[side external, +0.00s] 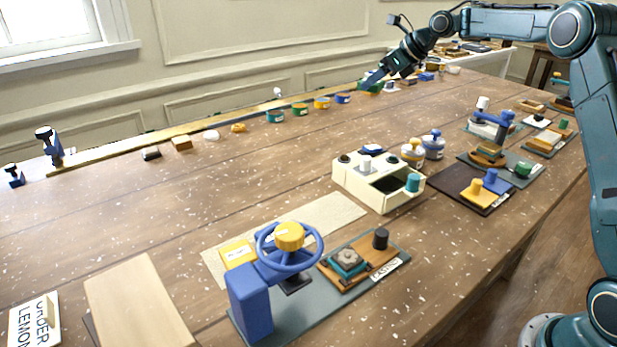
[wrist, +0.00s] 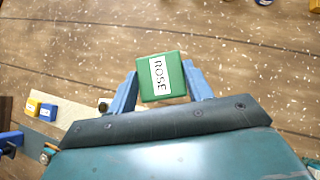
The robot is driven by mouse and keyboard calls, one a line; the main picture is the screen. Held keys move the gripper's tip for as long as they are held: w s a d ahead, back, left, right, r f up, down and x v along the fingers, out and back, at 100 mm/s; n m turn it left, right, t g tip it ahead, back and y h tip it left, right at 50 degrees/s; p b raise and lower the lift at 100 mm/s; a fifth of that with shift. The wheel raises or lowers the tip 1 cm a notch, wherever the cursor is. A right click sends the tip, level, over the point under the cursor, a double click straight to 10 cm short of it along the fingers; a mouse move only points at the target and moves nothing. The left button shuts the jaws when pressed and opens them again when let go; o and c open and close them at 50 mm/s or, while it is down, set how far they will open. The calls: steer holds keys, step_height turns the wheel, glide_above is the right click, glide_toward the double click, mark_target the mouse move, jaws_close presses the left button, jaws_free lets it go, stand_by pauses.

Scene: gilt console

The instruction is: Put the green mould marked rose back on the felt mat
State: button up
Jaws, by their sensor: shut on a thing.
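The green mould marked ROSE (wrist: 161,77) is a square block with a white label on its top. In the wrist view it sits between the two blue fingers of my gripper (wrist: 160,88), which is shut on it. The label faces the camera, slightly turned. In the side view my gripper (side external: 376,80) is at the far part of the table, by the back row. Green shows at its fingertips there, too small to tell apart from the row. A pale beige mat (side external: 340,211) lies in the foreground; I cannot tell whether it is the felt mat.
A row of small coloured pieces, including a teal one (side external: 275,117), runs along the back rail. A cream box (side external: 378,196) and a blue press with a handwheel (side external: 252,302) stand nearer. In the wrist view, yellow (wrist: 33,106) and blue (wrist: 47,112) blocks lie at left.

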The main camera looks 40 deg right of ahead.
mark_target(360, 81)
steer(key=shift+r, duration=1.15)
steer(key=shift+s+a+r+m, duration=0.35)
steer(key=shift+s+a, duration=0.25)
steer(key=shift+a, duration=0.2)
steer(key=s+a+f+m+h, duration=0.1)
steer(key=s+a+m, duration=0.1)
steer(key=s, duration=0.6)
steer(key=s+a+f+m+h, duration=0.1)
steer(key=s+a, duration=0.3)
steer(key=s, duration=0.4)
steer(key=shift+s+a+f+m+t+h, duration=0.15)
steer(key=shift+s+a+m+t+h, duration=0.25)
steer(key=shift+h, duration=0.3)
steer(key=shift+w, duration=0.2)
